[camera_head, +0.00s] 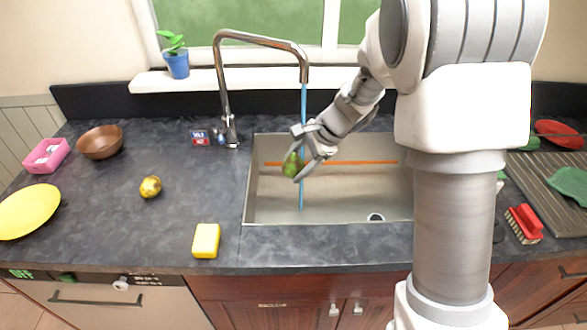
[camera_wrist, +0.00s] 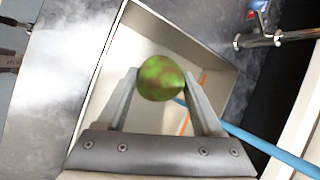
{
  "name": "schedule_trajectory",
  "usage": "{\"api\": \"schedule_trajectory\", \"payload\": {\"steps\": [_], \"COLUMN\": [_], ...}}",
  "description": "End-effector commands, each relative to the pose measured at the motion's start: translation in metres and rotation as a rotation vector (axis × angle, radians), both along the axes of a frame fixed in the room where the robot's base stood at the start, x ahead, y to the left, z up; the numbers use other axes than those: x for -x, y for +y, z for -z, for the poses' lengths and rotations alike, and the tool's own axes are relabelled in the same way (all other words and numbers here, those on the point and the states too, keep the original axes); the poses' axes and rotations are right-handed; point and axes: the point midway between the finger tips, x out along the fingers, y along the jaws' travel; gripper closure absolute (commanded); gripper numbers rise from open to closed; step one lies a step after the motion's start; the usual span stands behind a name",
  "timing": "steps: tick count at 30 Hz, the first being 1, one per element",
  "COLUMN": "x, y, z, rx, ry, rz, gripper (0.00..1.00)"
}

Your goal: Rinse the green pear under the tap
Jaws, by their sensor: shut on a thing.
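The green pear (camera_head: 292,165) is between the fingers of my gripper (camera_head: 307,160), which is shut on it. My gripper holds it in the air over the sink basin (camera_head: 350,195). The pear also shows in the wrist view (camera_wrist: 161,78), with brownish patches, between the two fingertips. The tap (camera_head: 262,40) is on, and a thin blue stream of water (camera_head: 303,110) falls from its spout into the basin. In the head view the stream passes close by the pear and gripper. I cannot tell whether the water touches the pear.
An orange bar (camera_head: 345,162) shows in the sink. Left on the counter are a yellow sponge (camera_head: 206,240), a yellowish round fruit (camera_head: 150,187), a brown bowl (camera_head: 100,142), a yellow plate (camera_head: 28,211) and a pink box (camera_head: 46,155). A red brush (camera_head: 523,224) lies right, by the drying rack.

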Motion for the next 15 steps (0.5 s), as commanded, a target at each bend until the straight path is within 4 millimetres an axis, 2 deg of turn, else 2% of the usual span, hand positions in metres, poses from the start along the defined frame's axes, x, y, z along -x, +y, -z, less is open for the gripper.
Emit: {"api": "schedule_trajectory", "payload": {"steps": [15], "x": [-0.05], "y": [-0.015], "z": [0.01], "rx": [0.0], "ry": [0.0], "rz": [0.0], "gripper": [0.97]}}
